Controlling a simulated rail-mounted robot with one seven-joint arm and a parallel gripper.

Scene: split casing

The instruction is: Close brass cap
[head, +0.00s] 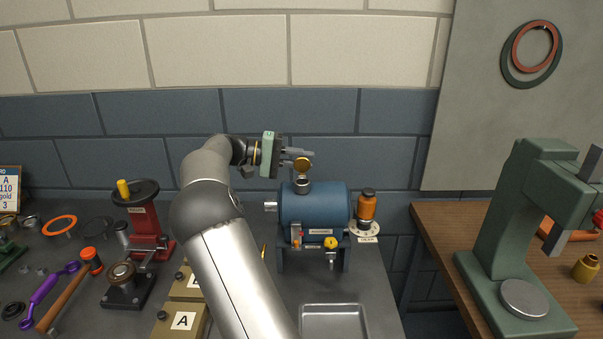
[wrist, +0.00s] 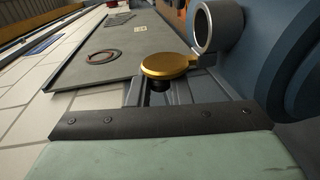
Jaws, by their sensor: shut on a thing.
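The brass cap (head: 303,165) stands open and tilted up above the grey filler neck (head: 304,186) on top of the blue casing (head: 312,205). In the wrist view the gold disc of the cap (wrist: 167,66) sits beside the open round mouth of the neck (wrist: 216,25), joined by a small hinge lug. My gripper (head: 303,154) reaches in from the left at the cap's height. In the wrist view my fingers (wrist: 158,92) are shut on a dark knob at the cap's back. The exact finger contact is partly hidden by the disc.
A shallow metal tray (head: 334,308) lies in front. A red press (head: 147,220) stands left, and a green press (head: 500,230) right.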

